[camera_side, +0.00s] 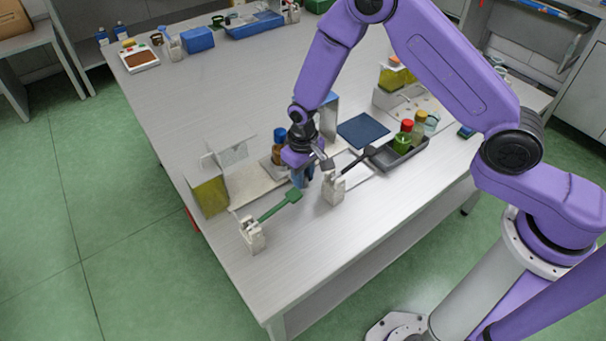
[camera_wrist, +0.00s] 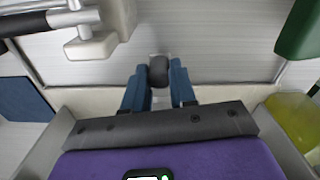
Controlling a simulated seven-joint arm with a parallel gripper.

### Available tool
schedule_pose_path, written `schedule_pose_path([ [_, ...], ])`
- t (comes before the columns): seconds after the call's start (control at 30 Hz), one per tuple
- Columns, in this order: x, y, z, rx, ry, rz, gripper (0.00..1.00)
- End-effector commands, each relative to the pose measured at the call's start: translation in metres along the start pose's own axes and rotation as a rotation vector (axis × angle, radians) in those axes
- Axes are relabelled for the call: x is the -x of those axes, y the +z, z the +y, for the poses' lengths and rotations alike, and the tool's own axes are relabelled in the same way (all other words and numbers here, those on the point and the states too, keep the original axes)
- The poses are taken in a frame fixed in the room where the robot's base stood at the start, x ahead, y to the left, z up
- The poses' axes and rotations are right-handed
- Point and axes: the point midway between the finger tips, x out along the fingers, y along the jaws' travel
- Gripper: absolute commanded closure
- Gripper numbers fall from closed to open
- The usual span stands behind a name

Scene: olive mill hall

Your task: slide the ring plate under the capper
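My gripper (camera_side: 304,176) points down over the middle of the table, largely hidden by my wrist in the side view. In the wrist view its blue fingers (camera_wrist: 159,85) stand on both sides of a dark rounded knob (camera_wrist: 158,71), with no clear gap. A pale piece shows below the knob between the fingers. A flat beige plate (camera_side: 252,186) lies left of my gripper, and a pale strip crosses the wrist view (camera_wrist: 84,101). I cannot tell for sure which part is the ring plate. The capper cannot be made out with certainty.
A green paddle (camera_side: 280,205) on a white stand (camera_side: 252,235) and a black-handled lever on another white stand (camera_side: 334,189) flank the gripper's front. A yellow block (camera_side: 210,196) is left. A dark tray (camera_side: 399,158) with bottles and a blue mat (camera_side: 362,130) are right. The front table is clear.

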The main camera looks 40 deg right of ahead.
Motion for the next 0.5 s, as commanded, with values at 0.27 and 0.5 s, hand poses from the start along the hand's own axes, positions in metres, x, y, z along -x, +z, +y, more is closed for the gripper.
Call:
schedule_pose_path([
  [0.27, 0.0, 0.004, 0.026, -0.006, 0.001, -0.003, 1.0],
  [0.5, 0.0, 0.014, 0.091, -0.009, 0.0, -0.001, 1.0],
])
